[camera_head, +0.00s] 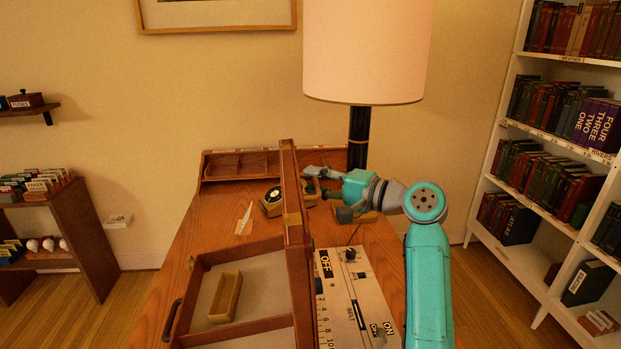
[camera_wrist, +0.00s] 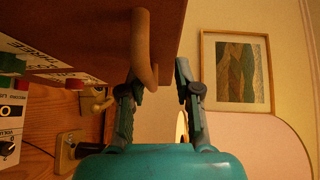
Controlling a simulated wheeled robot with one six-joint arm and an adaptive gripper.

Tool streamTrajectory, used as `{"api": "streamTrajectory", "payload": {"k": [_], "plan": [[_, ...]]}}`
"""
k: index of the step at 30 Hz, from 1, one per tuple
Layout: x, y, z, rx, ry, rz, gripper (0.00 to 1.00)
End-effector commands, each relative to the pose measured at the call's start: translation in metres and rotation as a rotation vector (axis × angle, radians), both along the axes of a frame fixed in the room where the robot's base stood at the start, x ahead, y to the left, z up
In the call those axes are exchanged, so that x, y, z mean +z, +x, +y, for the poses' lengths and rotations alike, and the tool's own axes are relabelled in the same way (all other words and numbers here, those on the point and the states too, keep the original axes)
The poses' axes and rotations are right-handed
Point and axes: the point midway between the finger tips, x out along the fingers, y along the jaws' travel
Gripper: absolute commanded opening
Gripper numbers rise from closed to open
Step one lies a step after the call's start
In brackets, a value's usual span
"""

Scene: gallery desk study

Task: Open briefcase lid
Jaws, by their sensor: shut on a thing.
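The briefcase (camera_head: 186,338) is a brown wooden case on the desk, with its inside showing and a dark handle (camera_head: 172,318) on its left side. Its lid (camera_head: 289,185) stands about upright, seen nearly edge-on in the head view. My gripper (camera_head: 308,184) is at the right side of the lid near its far end. A curved tan bar (camera_wrist: 148,45) shows at the lid by the left finger. The contact is partly hidden.
A small tan tray (camera_head: 225,297) lies in the case. A control panel (camera_head: 345,285) is right of the lid. A lamp (camera_head: 362,50) stands behind my gripper. A dark round device (camera_head: 272,197) and a pale pointed piece (camera_head: 244,218) are on the desk (camera_head: 205,225).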

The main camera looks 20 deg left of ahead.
Motion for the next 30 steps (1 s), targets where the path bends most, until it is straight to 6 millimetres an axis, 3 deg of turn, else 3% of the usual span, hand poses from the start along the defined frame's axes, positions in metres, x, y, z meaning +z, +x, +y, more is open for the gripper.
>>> {"api": "streamTrajectory", "payload": {"k": [18,30], "plan": [[-0.003,-0.005,-0.038,-0.002,0.004,-0.006,0.23],[-0.005,-0.006,-0.043,-0.002,0.005,-0.005,0.23]]}}
